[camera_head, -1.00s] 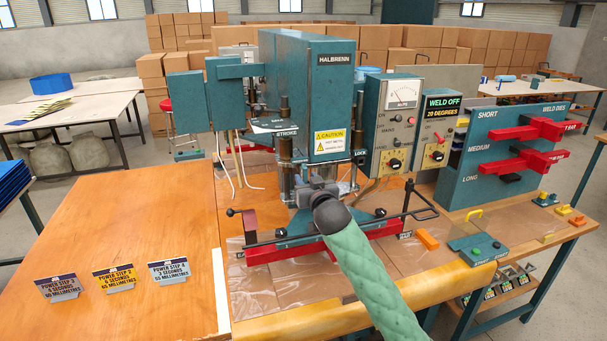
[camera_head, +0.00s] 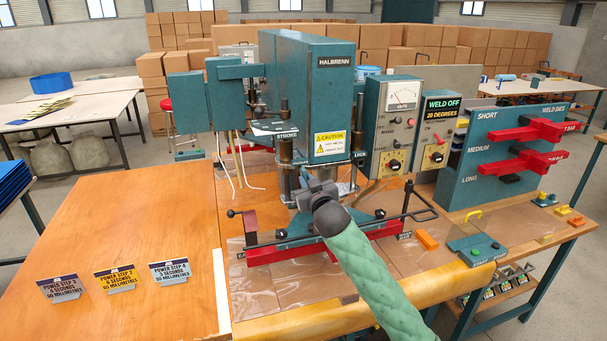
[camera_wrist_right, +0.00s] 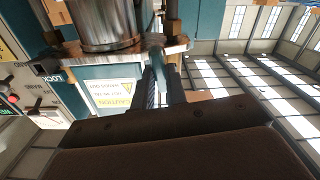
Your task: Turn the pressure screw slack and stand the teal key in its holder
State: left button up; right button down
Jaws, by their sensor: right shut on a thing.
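My right gripper (camera_head: 309,184) is in front of the teal Halbrenn press (camera_head: 305,85), low by its metal columns. In the right wrist view its two narrow fingers (camera_wrist_right: 162,84) are shut on a slim teal piece (camera_wrist_right: 156,58), which looks like the teal key. The piece's upper end is beside a metal plate under a round steel column (camera_wrist_right: 105,25). I cannot tell whether it sits in the pressure screw; the screw is not clearly visible. The key's holder cannot be made out. My left gripper is not in view.
A red bar (camera_head: 275,252) with black-knobbed levers crosses the press base. Three small signs (camera_head: 115,278) stand on the mostly clear left table.

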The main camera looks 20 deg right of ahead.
jog(key=shift+n+p, duration=1.05)
jog(key=shift+n, duration=0.95)
